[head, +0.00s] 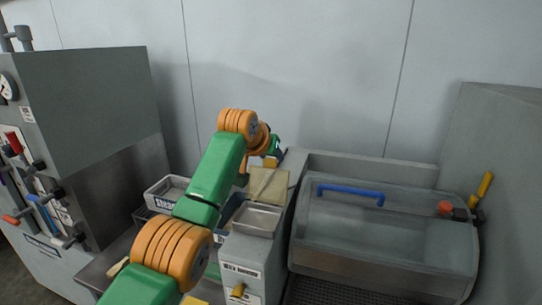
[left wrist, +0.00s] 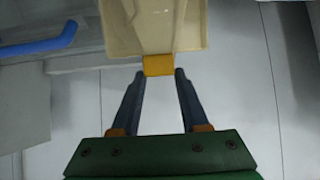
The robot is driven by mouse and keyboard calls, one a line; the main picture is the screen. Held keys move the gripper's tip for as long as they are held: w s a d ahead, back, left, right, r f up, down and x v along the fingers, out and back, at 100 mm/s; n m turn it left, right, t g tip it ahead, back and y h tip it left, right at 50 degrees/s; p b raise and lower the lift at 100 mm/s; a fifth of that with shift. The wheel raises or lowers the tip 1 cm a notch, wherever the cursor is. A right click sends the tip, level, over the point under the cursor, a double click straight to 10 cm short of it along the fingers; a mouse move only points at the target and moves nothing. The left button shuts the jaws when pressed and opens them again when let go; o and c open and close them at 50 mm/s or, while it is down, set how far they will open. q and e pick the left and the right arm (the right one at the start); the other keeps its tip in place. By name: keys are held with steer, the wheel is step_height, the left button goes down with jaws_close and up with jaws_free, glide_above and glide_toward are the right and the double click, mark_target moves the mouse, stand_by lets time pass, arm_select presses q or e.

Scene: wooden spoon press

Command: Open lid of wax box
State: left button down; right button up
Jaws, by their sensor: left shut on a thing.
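The wax box appears to be the grey box (head: 240,250) with a label and a yellow knob on its front. Its shallow metal basin (head: 257,219) shows uncovered on top. The beige lid (head: 268,184) stands raised behind the basin; its underside seems to face the head camera. In the left wrist view the lid (left wrist: 150,25) fills the top middle, with a yellow handle (left wrist: 158,65) on its edge. My left gripper (head: 270,155) is behind the lid, its fingertips (left wrist: 159,74) shut on the yellow handle. My right gripper is not in view.
A clear-covered machine (head: 385,240) with a blue handle (head: 350,192) stands close on the right. A grey control cabinet (head: 85,110) stands at far left. A wall is behind.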

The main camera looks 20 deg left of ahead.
arm_select(q)
steer(key=shift+w+r, duration=0.1)
steer(key=shift+r, duration=0.4)
steer(key=c, duration=0.6)
jaws_free()
steer(key=shift+o, duration=1)
steer(key=shift+s, duration=0.35)
steer(key=s+b, duration=0.1)
steer(key=b, duration=0.2)
steer(key=shift+s+b, duration=0.2)
steer(key=shift+b, duration=0.2)
steer(key=b+v, duration=0.1)
steer(key=v, duration=0.5)
steer(key=shift+w+r+b, duration=0.15)
steer(key=shift+r+b, duration=0.1)
steer(key=shift+b, duration=0.15)
steer(key=shift+w, duration=0.1)
